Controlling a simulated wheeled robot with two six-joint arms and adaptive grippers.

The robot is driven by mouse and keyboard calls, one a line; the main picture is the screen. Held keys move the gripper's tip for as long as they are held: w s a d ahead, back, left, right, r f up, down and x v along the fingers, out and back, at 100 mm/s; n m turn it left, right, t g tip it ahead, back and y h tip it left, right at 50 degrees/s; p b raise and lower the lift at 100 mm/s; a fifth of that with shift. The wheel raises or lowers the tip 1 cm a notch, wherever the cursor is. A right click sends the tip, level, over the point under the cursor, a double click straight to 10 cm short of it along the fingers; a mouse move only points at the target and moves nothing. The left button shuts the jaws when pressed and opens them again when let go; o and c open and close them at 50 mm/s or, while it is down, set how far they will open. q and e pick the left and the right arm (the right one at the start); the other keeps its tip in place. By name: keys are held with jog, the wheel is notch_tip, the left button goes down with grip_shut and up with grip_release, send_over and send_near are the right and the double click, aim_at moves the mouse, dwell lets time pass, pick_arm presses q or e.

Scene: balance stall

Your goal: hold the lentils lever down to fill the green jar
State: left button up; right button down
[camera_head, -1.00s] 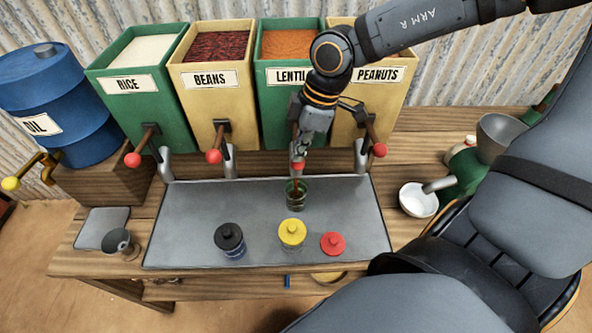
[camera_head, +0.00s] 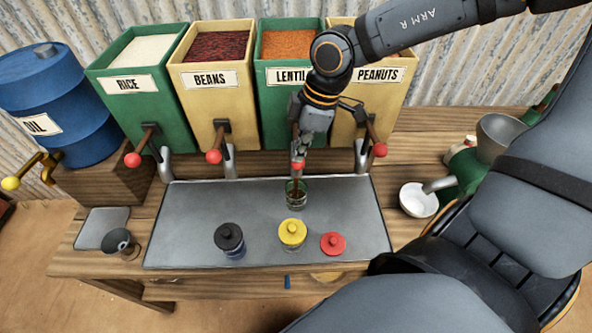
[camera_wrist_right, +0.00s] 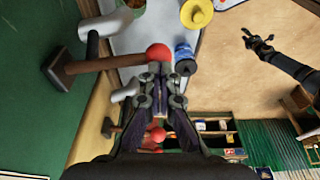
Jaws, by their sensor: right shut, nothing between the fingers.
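My right gripper (camera_head: 299,150) is shut and empty at the lentils lever, in front of the bin marked LENTIL (camera_head: 288,77). The lever's red knob (camera_head: 297,165) is right at its fingertips. In the right wrist view the fingertips (camera_wrist_right: 160,70) meet the red knob (camera_wrist_right: 159,52); firm contact is hard to judge. The green jar (camera_head: 297,196) stands open on the grey tray (camera_head: 190,215) below the lever, with a brownish streak above and inside it; its fill level is unclear. A dark gripper (camera_wrist_right: 262,43), apparently my left, shows small in the wrist view, its jaws unclear.
The beans knob (camera_head: 214,157) and peanuts knob (camera_head: 379,150) flank the lentils lever. A white bowl (camera_head: 418,200) is at the right. The tray's left part is clear.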

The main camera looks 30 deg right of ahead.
jog(key=p+v, duration=0.2)
jog(key=v, duration=0.1)
jog(key=a+p+v, duration=0.1)
jog(key=v, duration=0.1)
jog(key=shift+w+r, duration=0.2)
jog(key=shift+w, duration=0.15)
jog(key=shift+s, duration=0.1)
jog(key=shift+f, duration=0.1)
